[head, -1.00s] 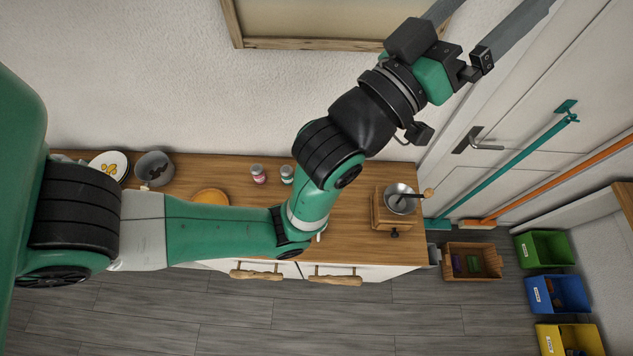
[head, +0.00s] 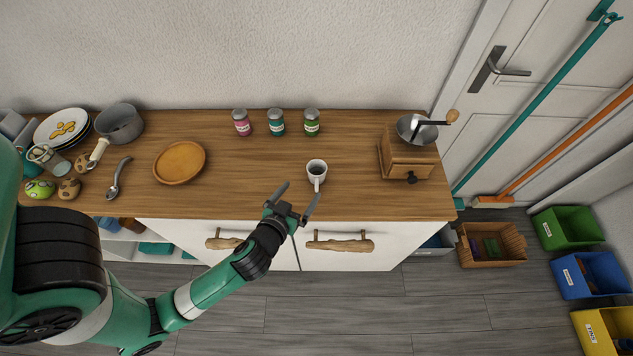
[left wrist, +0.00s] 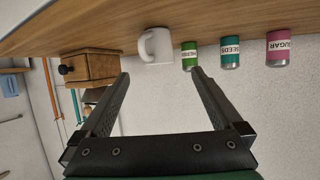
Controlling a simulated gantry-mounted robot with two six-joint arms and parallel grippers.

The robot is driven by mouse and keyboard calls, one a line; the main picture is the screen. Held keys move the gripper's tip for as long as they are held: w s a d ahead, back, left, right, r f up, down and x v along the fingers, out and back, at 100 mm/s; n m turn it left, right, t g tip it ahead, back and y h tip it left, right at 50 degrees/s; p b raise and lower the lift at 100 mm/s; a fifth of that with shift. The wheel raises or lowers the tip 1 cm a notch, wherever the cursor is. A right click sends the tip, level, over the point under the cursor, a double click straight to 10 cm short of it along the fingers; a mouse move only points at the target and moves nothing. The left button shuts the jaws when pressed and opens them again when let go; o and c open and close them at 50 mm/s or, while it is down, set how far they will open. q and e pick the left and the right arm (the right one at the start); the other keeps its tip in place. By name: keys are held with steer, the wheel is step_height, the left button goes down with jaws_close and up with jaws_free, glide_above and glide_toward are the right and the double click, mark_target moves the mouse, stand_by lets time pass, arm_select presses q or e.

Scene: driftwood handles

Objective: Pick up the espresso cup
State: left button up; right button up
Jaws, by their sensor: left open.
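The white espresso cup (head: 317,170) stands upright on the wooden counter, right of the middle, with its handle toward the front edge. It also shows in the left wrist view as a white cup (left wrist: 157,46), beyond and between the fingers. My left gripper (head: 296,195) is open and empty at the counter's front edge, just in front of the cup and a little left of it, apart from it. Its two open fingers also show in the left wrist view (left wrist: 160,82). My right gripper is not in view.
Pink (head: 242,122), teal (head: 276,122) and green (head: 311,122) tins stand behind the cup. A coffee grinder (head: 408,158) stands to its right, an orange plate (head: 180,163) to its left. Driftwood handles (head: 340,243) stick out below the counter edge.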

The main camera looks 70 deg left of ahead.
mark_target(313, 176)
arm_select(q)
steer(key=x, duration=0.6)
steer(key=shift+b, duration=0.3)
steer(key=b+x, duration=0.1)
steer(key=x, duration=0.4)
steer(key=shift+w, duration=0.3)
jaws_close()
steer(key=shift+r, duration=0.15)
